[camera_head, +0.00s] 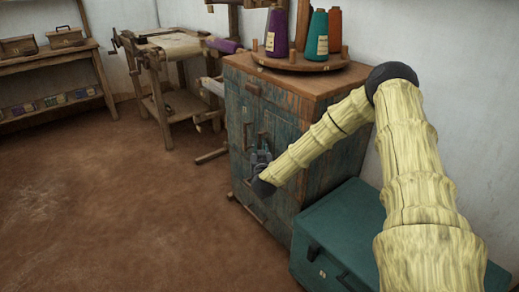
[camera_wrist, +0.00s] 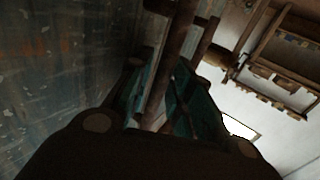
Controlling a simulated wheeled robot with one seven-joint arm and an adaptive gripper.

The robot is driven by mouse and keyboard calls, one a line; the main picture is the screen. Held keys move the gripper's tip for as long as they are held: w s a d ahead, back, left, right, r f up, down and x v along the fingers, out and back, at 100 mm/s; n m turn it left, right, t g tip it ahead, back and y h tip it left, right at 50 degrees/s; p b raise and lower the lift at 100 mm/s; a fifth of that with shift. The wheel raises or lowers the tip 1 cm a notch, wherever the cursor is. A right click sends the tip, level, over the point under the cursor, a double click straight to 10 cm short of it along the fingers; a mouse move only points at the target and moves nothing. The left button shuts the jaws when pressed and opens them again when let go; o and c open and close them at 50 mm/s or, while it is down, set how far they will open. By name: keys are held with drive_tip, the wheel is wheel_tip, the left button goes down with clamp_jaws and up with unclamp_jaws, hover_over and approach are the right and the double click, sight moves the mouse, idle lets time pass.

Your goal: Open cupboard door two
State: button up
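The cupboard (camera_head: 290,130) is weathered blue-green wood with a brown top and stands against the wall. Upright wooden handles (camera_head: 247,136) show on its front, and its doors look shut. Door numbers are too small to read. My gripper (camera_head: 260,160) is at the cupboard's front, by the lower end of the right handle. In the wrist view, the two fingers of my gripper (camera_wrist: 156,85) stand apart, with a wooden bar (camera_wrist: 168,60) running between them. I cannot tell whether either finger touches the bar. The cupboard's face (camera_wrist: 60,70) fills the left of that view.
A teal chest (camera_head: 340,225) stands close to the cupboard's right side, under my arm. Thread cones (camera_head: 317,35) stand on a round wooden stand (camera_head: 300,61) atop the cupboard. A wooden frame (camera_head: 165,75) is behind left. The earth floor (camera_head: 120,200) in front is clear.

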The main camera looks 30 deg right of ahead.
clamp_jaws()
drive_tip(key=shift+a, duration=0.1)
